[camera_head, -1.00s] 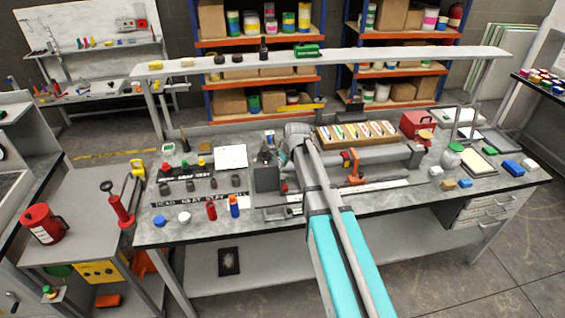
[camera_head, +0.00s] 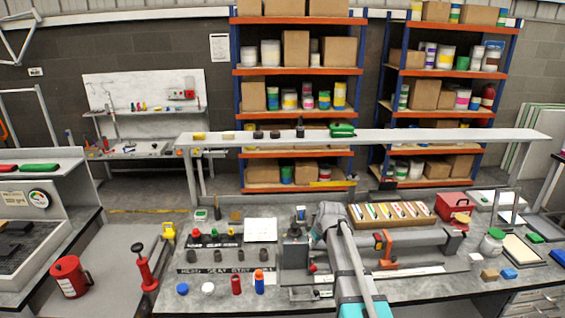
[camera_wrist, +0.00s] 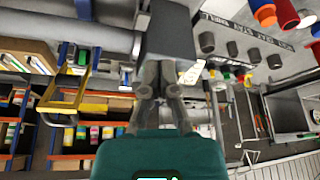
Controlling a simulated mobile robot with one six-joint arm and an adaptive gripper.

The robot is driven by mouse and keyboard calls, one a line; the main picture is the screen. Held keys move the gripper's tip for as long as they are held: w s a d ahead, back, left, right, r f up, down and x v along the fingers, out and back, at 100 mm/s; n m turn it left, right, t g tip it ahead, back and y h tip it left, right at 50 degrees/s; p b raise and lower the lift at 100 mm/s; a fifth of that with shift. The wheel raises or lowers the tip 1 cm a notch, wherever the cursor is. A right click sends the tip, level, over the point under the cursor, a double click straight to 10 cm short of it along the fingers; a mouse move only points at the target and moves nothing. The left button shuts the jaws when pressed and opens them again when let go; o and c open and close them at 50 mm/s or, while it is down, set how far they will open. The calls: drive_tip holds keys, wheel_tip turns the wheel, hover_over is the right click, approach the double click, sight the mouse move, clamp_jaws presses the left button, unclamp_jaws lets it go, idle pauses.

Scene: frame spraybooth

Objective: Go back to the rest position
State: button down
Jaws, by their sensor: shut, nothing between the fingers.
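My arm (camera_head: 349,262) reaches forward over the workbench (camera_head: 215,299) in the head view, its wrist end above the middle of the bench. My gripper (camera_wrist: 158,70) shows in the wrist view with its fingers together and nothing held. A grey block (camera_wrist: 168,32) lies just beyond the fingertips in that view; I cannot tell whether they touch it. In the head view the fingers are hidden or too small to make out beside the wrist.
Near the wrist are a grey box-like fixture (camera_head: 294,252), a tray of coloured sticks (camera_head: 427,222) and a red case (camera_head: 455,205). Bottles and caps stand at the front left. A long raised shelf (camera_head: 400,136) runs behind the bench, with racks (camera_head: 297,72) beyond.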

drive_tip(key=s+f+m+g+h+b, duration=0.1)
drive_tip(key=s+f+m+g+b, duration=0.1)
drive_tip(key=s, duration=1)
drive_tip(key=s+f+m+g+b, duration=0.2)
drive_tip(key=s+f+b, duration=0.3)
drive_tip(key=s, duration=0.7)
wheel_tip(320, 180, down, 2)
drive_tip(key=shift+s+d+f+h, duration=0.1)
drive_tip(key=shift+s+d+h, duration=0.3)
drive_tip(key=shift+d, duration=0.05)
